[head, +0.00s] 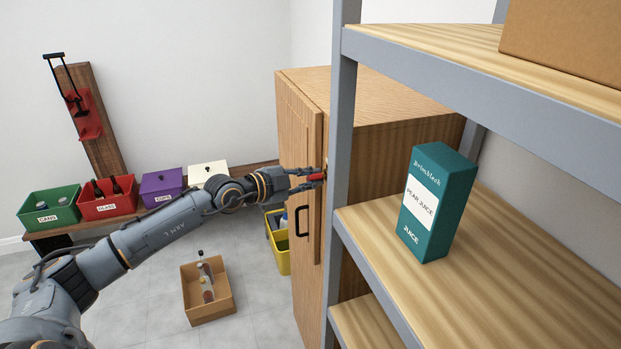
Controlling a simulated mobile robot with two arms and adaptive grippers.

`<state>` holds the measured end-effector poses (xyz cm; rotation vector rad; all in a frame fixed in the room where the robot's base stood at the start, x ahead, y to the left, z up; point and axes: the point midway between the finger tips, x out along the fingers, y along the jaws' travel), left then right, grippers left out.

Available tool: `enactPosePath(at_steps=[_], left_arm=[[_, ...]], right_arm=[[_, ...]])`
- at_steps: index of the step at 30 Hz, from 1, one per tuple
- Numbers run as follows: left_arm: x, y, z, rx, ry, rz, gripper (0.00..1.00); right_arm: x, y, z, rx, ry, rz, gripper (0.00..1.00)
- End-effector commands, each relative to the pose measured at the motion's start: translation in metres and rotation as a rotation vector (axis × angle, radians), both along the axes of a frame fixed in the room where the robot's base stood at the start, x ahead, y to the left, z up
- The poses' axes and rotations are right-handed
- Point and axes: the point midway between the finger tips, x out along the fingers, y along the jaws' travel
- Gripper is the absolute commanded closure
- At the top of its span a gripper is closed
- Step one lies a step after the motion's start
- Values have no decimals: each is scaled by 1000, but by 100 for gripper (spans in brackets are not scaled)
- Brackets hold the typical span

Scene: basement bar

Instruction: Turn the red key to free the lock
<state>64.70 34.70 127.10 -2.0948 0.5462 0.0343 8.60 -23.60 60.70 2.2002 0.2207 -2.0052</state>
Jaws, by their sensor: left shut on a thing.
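The red key (316,177) is at the edge of the wooden cabinet (299,118), just left of the grey shelf post. My left gripper (308,180) reaches in from the left and is shut on the red key. The lock is mostly hidden behind the key, the fingers and the post. The cabinet door has a black handle (302,221) below the key and looks closed. My right gripper is not in view.
A grey-framed shelf (343,150) stands close on the right, bearing a teal juice carton (437,205) and a cardboard box (570,40). A yellow bin (282,262) stands beside the cabinet. A cardboard box with bottles (214,312) lies on the floor. Sorting bins (107,212) line the wall bench.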

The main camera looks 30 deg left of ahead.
Motion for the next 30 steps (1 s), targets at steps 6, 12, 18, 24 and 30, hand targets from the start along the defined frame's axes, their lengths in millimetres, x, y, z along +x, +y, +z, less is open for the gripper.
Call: enactPosePath(at_steps=[6, 12, 18, 24, 30], left_arm=[[0, 1, 0, 48, -41, 1, 100], [0, 0, -1, 76, -65, 0, 100], [0, 1, -3, 281, -243, 4, 100], [0, 1, -2, 369, -318, 3, 100], [0, 1, 2, 393, -337, 2, 63]], right_arm=[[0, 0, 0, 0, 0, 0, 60], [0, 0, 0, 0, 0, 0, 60], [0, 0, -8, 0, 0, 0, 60], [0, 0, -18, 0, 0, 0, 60], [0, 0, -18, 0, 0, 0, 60]])
